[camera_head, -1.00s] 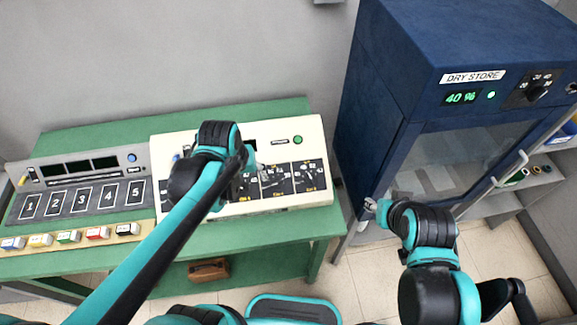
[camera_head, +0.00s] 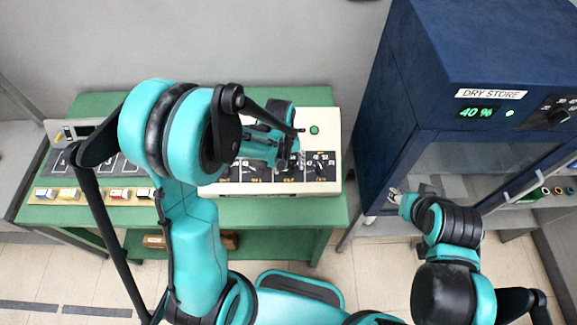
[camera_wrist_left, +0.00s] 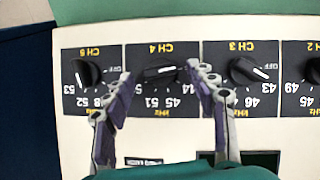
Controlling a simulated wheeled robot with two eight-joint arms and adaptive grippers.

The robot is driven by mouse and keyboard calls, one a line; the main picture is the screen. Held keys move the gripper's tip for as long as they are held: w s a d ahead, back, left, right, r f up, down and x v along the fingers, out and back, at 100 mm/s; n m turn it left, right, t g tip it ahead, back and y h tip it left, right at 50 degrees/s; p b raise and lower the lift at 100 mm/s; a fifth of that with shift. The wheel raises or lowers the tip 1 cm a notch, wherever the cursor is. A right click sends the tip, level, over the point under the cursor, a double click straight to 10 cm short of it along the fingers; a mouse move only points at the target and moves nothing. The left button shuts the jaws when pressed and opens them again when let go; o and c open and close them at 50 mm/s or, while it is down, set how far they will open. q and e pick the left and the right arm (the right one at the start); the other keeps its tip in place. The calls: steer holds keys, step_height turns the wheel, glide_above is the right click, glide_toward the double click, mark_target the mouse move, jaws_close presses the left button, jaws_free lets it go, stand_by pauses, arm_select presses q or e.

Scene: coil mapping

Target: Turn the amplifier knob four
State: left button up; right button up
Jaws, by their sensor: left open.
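The amplifier (camera_head: 331,190) is the cream console on the green bench, with a row of black dial panels. In the left wrist view, which is upside down, the black CH 4 knob (camera_wrist_left: 160,73) is in the middle of its panel. Its white mark points right. My left gripper (camera_wrist_left: 158,80) is open, with one finger on each side of the CH 4 knob. I cannot tell whether the fingers touch it. In the head view my left gripper (camera_head: 287,165) is over the right part of the dial row and partly hides it. My right gripper (camera_head: 394,195) is away from the amplifier.
The CH 5 knob (camera_wrist_left: 85,73) and CH 3 knob (camera_wrist_left: 246,70) flank the gripper closely. A blue DRY STORE cabinet (camera_head: 470,60) stands at the right, near my right arm. Numbered panels and coloured blocks (camera_head: 118,194) are left of the amplifier, partly behind my left arm.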

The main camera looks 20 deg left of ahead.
arm_select(q)
steer(key=shift+f, duration=0.4)
steer(key=c, duration=1.2)
steer(key=shift+o, duration=0.2)
